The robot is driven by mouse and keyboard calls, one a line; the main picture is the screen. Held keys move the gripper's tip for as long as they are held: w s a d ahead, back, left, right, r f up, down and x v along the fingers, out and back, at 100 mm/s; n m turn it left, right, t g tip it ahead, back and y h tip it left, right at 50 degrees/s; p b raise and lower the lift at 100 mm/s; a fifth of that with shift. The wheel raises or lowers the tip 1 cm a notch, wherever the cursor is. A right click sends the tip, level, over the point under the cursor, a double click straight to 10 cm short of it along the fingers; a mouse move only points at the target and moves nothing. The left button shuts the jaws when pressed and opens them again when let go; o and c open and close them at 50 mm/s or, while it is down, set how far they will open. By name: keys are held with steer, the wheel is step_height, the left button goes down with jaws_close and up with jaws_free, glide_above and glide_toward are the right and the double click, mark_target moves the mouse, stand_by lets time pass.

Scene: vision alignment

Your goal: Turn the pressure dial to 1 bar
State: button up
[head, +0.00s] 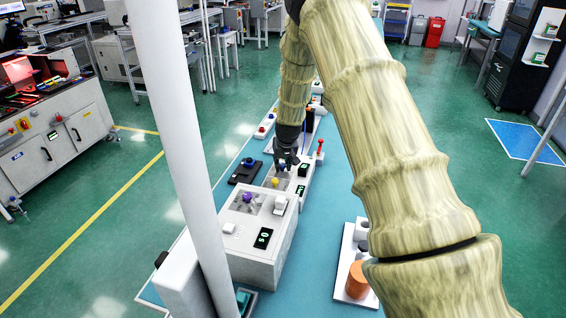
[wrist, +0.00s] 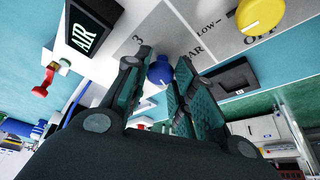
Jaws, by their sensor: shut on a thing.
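The pressure dial is a blue knob (wrist: 158,71) on a pale grey panel printed with "3" and "BAR". My gripper (wrist: 163,61) has its dark teal fingers on either side of the knob and is shut on it. In the head view my gripper (head: 287,160) reaches down over the far part of a white control box. The fingers hide part of the dial and its scale, and I cannot tell which mark it points to.
A yellow knob (wrist: 262,14) sits beside the dial, near "LOW" and "OFF" marks. A black "AIR" sign (wrist: 88,28) and a red lever (wrist: 44,80) stand to the left. A nearer box has a purple knob (head: 247,197).

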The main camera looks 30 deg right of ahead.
steer(key=m, duration=0.2)
steer(key=m+h+p, duration=0.1)
steer(key=m, duration=0.1)
steer(key=shift+w+a+r+g+h, duration=0.1)
steer(key=shift+a+g+h, duration=0.05)
steer(key=shift+g+h, duration=0.2)
steer(key=shift+w+m+g+h+p, duration=0.15)
steer(key=shift+m+g, duration=0.25)
steer(key=shift+m, duration=0.7)
steer(key=shift+m+g+h+p, duration=0.2)
steer(key=shift+m+g, duration=0.15)
steer(key=shift+m, duration=0.75)
steer(key=o, duration=1)
steer(key=shift+o, duration=0.2)
steer(key=shift+a, duration=0.1)
steer(key=v, duration=1.2)
